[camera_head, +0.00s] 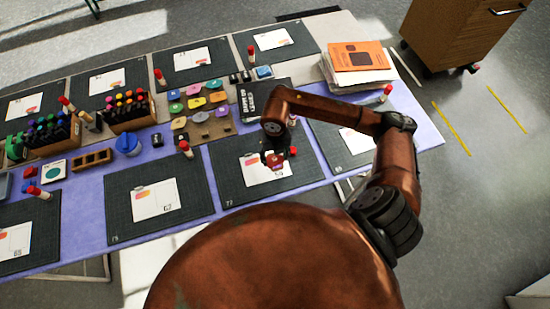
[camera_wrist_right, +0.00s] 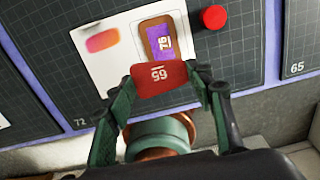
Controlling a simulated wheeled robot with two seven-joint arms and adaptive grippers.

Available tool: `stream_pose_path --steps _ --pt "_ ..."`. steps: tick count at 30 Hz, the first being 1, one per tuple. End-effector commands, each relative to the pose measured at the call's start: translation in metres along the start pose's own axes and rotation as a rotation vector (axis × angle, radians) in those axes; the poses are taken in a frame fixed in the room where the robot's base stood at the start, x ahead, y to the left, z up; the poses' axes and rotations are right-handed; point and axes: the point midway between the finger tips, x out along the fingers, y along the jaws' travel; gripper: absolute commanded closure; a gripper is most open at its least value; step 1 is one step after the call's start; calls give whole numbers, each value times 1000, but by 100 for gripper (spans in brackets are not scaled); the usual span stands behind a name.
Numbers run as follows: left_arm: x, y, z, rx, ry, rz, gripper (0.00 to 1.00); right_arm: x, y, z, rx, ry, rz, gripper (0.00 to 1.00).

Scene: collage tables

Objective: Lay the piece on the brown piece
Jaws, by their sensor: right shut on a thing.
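My right gripper (camera_head: 274,161) is shut on a red piece (camera_wrist_right: 160,79) with a pale number on it, and holds it above a white card (camera_head: 255,171). In the right wrist view the gripper (camera_wrist_right: 160,85) has a finger at each side of the red piece. The brown piece (camera_wrist_right: 146,42) lies on the card just beyond the held piece. A purple piece (camera_wrist_right: 160,38) with a number lies on it, leaving a brown border. The gap between the red piece and the card is hard to judge. My left gripper is not in view.
A red-capped stick (camera_wrist_right: 213,17) stands right of the card on the dark mat (camera_head: 230,187). Marker boxes (camera_head: 128,112), a tray of coloured pieces (camera_head: 215,131) and a stack of books (camera_head: 356,65) are farther off. Another mat with a card (camera_head: 155,202) is to the left.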

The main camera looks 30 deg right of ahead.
Motion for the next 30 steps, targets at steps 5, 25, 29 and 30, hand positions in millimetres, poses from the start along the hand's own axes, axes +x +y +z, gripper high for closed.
stream_pose_path --steps 5,25,29,30 --pt "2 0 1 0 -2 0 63 20 -5 16 1 1 0 61" --pt "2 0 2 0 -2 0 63 63 -8 26 -1 -1 0 61" --pt "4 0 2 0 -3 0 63 66 -9 26 -1 -1 0 61" --pt "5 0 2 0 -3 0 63 66 -9 26 -1 -1 0 51"
